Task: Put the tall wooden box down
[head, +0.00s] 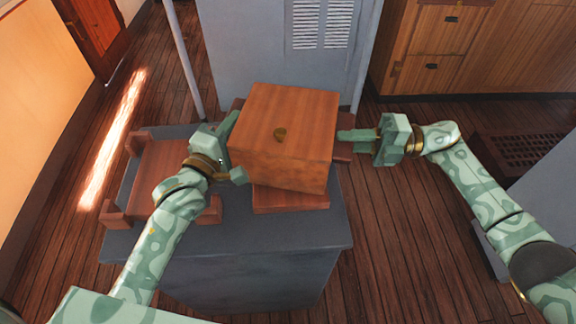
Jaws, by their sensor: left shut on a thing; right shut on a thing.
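The tall wooden box (280,155) is orange-brown with a small brass-coloured knob or fitting on its upper face. It is above the right part of the dark grey stand, over a flat wooden piece (290,202); I cannot tell whether it touches that piece. My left gripper (236,150) is shut on the box's left side, one finger towards the back and one towards the front. My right gripper (346,146) is shut at its right side, where a short reddish-brown bar shows. The box hides part of the fingers and most of what lies beneath it.
The dark grey stand (255,262) has a wooden cradle with raised corner blocks (115,218) on its left part. A grey cabinet (258,60) with vents stands close behind. Wooden drawers (440,70) stand at the back right. Plank floor is open at the left.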

